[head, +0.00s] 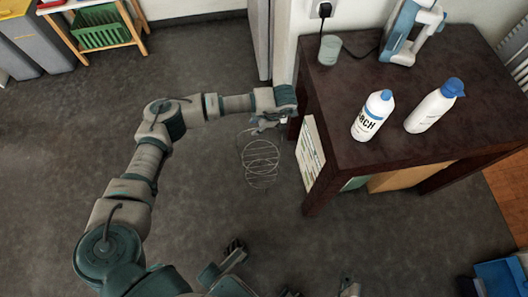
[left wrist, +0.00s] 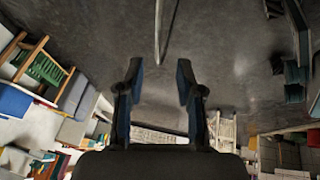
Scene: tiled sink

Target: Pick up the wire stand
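The wire stand (head: 262,165) is a thin, pale wire frame with looping coils. In the head view it shows over the dark floor, left of the brown table, just below my left gripper (head: 266,122). In the left wrist view my left gripper (left wrist: 159,78) has its two fingers spread with an empty gap between them. A thin pale wire (left wrist: 158,30) shows beyond the fingertips, in line with the gap; it looks like part of the stand. I cannot tell whether the stand touches anything.
The dark brown table (head: 440,120) stands close on the right of the gripper, its leg near the stand. It bears two white bottles (head: 373,115) (head: 434,106) and a grey cup (head: 329,50). A wooden shelf (head: 95,30) stands at the far left. Floor on the left is clear.

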